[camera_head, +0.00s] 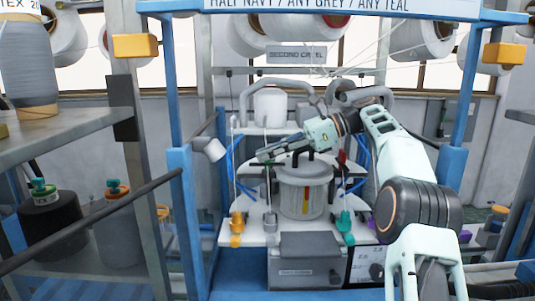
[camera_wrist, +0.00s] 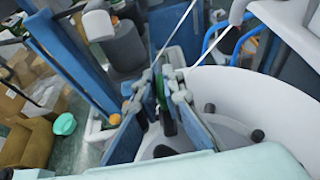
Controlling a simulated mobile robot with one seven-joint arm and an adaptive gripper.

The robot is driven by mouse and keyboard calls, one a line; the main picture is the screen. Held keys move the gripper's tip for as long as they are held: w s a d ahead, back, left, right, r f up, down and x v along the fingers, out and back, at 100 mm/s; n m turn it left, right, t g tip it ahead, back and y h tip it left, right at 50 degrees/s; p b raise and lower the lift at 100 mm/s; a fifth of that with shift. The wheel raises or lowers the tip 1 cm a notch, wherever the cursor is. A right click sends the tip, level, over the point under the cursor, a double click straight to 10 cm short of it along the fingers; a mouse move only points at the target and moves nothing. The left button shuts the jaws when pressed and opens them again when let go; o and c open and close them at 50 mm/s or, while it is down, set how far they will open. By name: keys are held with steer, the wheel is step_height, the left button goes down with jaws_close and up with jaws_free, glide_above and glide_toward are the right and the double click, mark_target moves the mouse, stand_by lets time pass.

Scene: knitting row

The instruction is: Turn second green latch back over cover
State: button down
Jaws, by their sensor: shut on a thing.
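My gripper (camera_head: 266,153) reaches in from the right, above and left of a grey round canister (camera_head: 304,190). In the wrist view my gripper (camera_wrist: 163,90) has its two blue fingers closed on a narrow dark green piece, the green latch (camera_wrist: 161,88). A black peg-like end shows below it. A white curved plate (camera_wrist: 245,100) lies right of the fingers in the wrist view. I cannot tell which part is the cover.
An orange clip (camera_head: 237,226) and a green clip (camera_head: 346,225) stand at the front of the white plate. A grey box (camera_head: 304,258) sits below. Blue frame posts (camera_head: 184,190) stand left and right. Thin upright rods and yarn run close to the gripper.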

steer(key=shift+f, duration=0.15)
stand_by(0.3)
steer(key=c, duration=2.1)
jaws_free()
steer(key=shift+m+t, duration=0.9)
steer(key=shift+t, duration=0.2)
